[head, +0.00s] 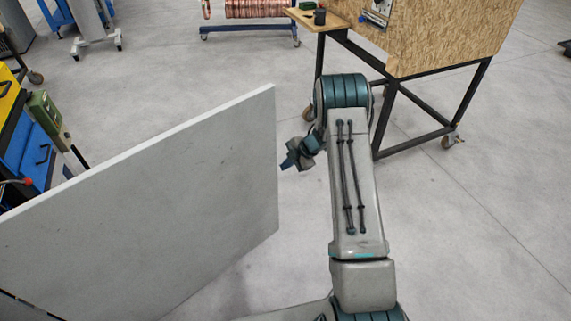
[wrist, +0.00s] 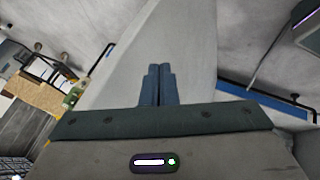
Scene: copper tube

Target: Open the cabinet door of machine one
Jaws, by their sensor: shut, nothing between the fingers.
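A large flat grey panel (head: 150,210), which looks like the cabinet door, stands upright on the left in the head view, its free edge facing right. The cabinet body and hinges are not clearly seen. My gripper (head: 287,162) is just past the panel's upper right edge, with a small gap showing in the head view. In the wrist view my gripper's two blue fingers (wrist: 157,70) are closed together and empty. A pale surface (wrist: 190,45), likely the panel, lies behind them; I cannot tell whether they touch it.
A wheeled wooden-topped stand (head: 430,45) is at the back right. A blue cart with copper tubes (head: 255,10) is at the back. Blue and yellow equipment (head: 30,140) is at the far left behind the panel.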

